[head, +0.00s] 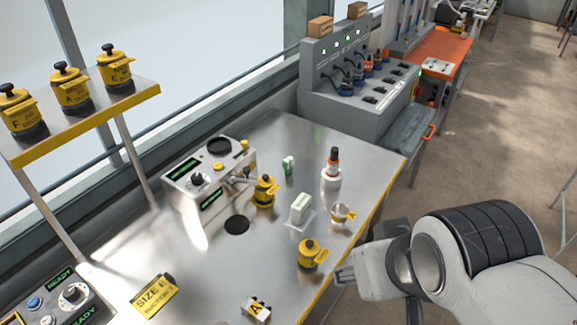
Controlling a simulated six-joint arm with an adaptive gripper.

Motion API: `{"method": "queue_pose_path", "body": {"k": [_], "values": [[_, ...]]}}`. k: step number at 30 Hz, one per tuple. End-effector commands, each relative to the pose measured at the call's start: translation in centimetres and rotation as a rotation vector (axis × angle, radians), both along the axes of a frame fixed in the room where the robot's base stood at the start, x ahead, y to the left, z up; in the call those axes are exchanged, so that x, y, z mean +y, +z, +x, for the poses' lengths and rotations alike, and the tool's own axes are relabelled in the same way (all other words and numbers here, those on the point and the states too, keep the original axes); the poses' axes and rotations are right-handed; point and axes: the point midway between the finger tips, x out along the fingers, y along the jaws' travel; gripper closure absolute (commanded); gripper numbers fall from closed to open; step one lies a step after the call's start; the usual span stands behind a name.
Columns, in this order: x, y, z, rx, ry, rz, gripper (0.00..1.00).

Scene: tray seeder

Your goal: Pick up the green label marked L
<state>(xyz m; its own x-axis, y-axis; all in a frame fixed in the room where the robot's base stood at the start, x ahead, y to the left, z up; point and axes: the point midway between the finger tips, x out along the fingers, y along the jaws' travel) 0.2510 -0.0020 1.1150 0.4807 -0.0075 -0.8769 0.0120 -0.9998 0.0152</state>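A small green and white piece (288,165) stands upright on the steel bench, right of the grey control box. It may be the green label, but any letter on it is too small to read. A white block with a pale green top (301,207) sits on a clear base nearer to me; no letter is legible on it either. My gripper (343,276) is at the bench's right front edge, right of the yellow-topped pot and apart from both green pieces. Its fingers are small and seen at an angle, so their opening is unclear.
A yellow pot (265,191) stands beside the control box (205,172), another (311,254) near the front edge. An orange-capped bottle (333,164) in a white holder and a small metal cup (343,215) stand right of the green pieces.

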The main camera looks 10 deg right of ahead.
Motion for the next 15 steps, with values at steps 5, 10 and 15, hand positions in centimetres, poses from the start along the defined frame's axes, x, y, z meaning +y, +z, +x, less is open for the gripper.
{"method": "queue_pose_path", "body": {"k": [5,10,15], "values": [[-0.8,0.3,2.4,-0.023,0.036,-0.049,0.57],[-1.9,0.8,6.1,-0.061,0.098,-0.124,0.57],[-3.0,1.1,10.1,-0.102,0.172,-0.208,0.57]]}}
